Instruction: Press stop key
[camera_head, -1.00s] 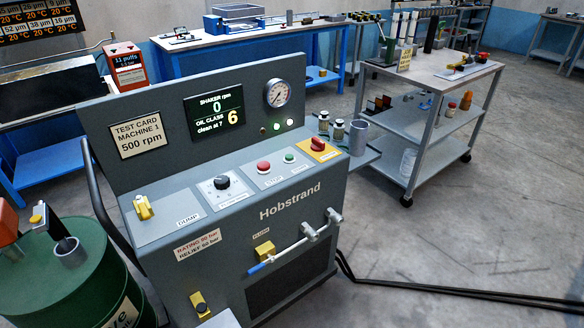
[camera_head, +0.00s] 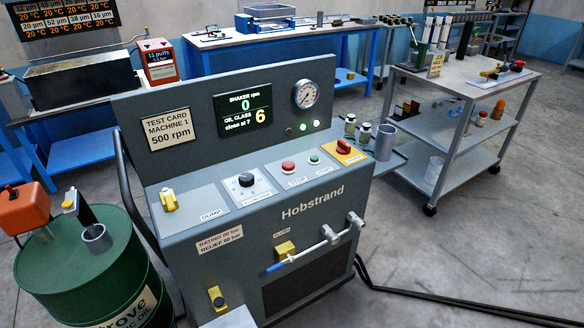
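The stop key is a round red button (camera_head: 288,167) on the sloped panel of the grey Hobstrand machine (camera_head: 255,205), with a small plate reading STOP below it. A green button (camera_head: 314,159) sits just to its right. A black knob (camera_head: 246,180) is to its left, and a red rotary switch on a yellow plate (camera_head: 344,148) is at the right end. The display (camera_head: 243,109) reads shaker rpm 0 and oil class 6, clean at 7. Neither of my grippers shows in the head view.
A green oil drum (camera_head: 90,265) stands at the left of the machine. A grey cart (camera_head: 470,85) with shelves stands at the right, and a blue bench (camera_head: 290,50) is behind. Black hoses (camera_head: 450,305) run along the floor at the right, where the floor is otherwise open.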

